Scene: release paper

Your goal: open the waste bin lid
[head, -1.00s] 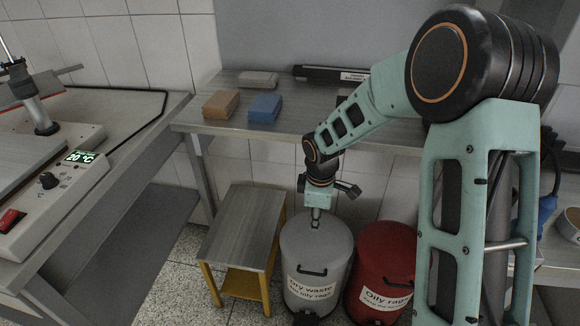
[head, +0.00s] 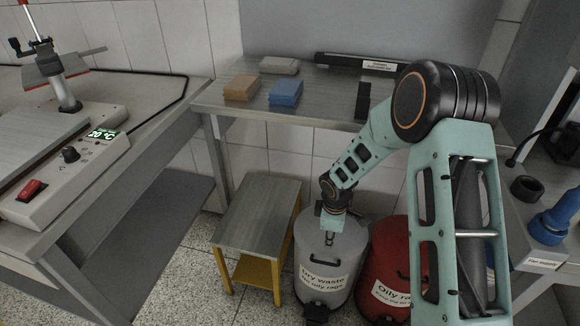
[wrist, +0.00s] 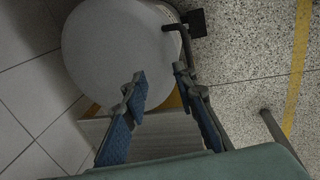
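The grey waste bin (head: 322,272), labelled for dry waste, stands on the floor with its round lid (head: 352,240) shut. A dark handle (head: 318,262) sits on its front and a black pedal (head: 314,309) at its base. My gripper (head: 329,238) is over the lid in the head view; whether it touches is unclear. In the wrist view the grey lid (wrist: 115,45) lies beyond my gripper (wrist: 158,82), whose two fingers are apart with nothing between them. The red bin (head: 385,270), labelled for oily rags, stands to the right, partly hidden by my arm.
A small stool (head: 258,215) with yellow legs stands close left of the grey bin. Behind is a metal table (head: 330,98) with a tan block (head: 241,88), a blue block (head: 286,92) and a grey block (head: 279,65). A bench with a press (head: 60,150) is left.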

